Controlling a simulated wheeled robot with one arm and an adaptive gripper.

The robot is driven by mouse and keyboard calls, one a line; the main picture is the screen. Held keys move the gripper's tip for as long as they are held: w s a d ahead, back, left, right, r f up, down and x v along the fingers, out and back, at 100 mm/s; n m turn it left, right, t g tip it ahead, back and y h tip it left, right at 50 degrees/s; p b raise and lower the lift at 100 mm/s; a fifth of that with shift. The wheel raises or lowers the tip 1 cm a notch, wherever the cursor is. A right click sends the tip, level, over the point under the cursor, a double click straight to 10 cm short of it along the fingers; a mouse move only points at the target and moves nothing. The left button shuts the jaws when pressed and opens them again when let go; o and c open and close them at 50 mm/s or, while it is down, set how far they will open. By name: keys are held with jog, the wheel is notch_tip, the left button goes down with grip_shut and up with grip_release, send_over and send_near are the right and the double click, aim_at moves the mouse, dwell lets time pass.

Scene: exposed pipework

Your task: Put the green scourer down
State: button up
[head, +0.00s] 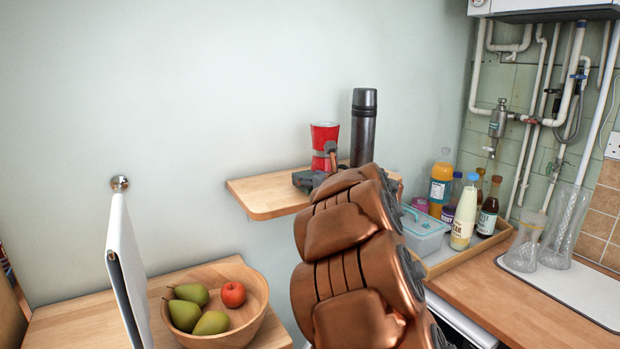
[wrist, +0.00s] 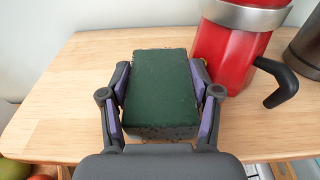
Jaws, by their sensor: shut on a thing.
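The green scourer (wrist: 161,88) is a dark green block with a grey spongy edge, in the wrist view. My gripper (wrist: 162,98) is shut on it, one purple-padded finger on each side. The scourer is over the wooden shelf (wrist: 65,95); I cannot tell whether it touches the shelf.
A red moka pot (head: 324,138) stands on the shelf, close to the right of the scourer in the wrist view. A dark flask (head: 363,128) stands beside it. The shelf's left part is bare. A fruit bowl (head: 258,312) sits lower left; a bottle tray (head: 470,255) is right.

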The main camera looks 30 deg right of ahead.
jog(key=shift+f+b, duration=0.3)
jog(key=shift+f, duration=0.1)
jog(key=o, duration=1)
jog(key=shift+c, duration=0.2)
jog(key=shift+r+p, duration=0.3)
jog(key=shift+p, duration=0.05)
jog(key=shift+s+f, duration=0.1)
jog(key=shift+s, duration=0.35)
jog(key=s+a+r+b, duration=0.1)
jog(key=s+b, duration=0.2)
jog(key=s, duration=0.8)
jog(key=shift+r, duration=0.4)
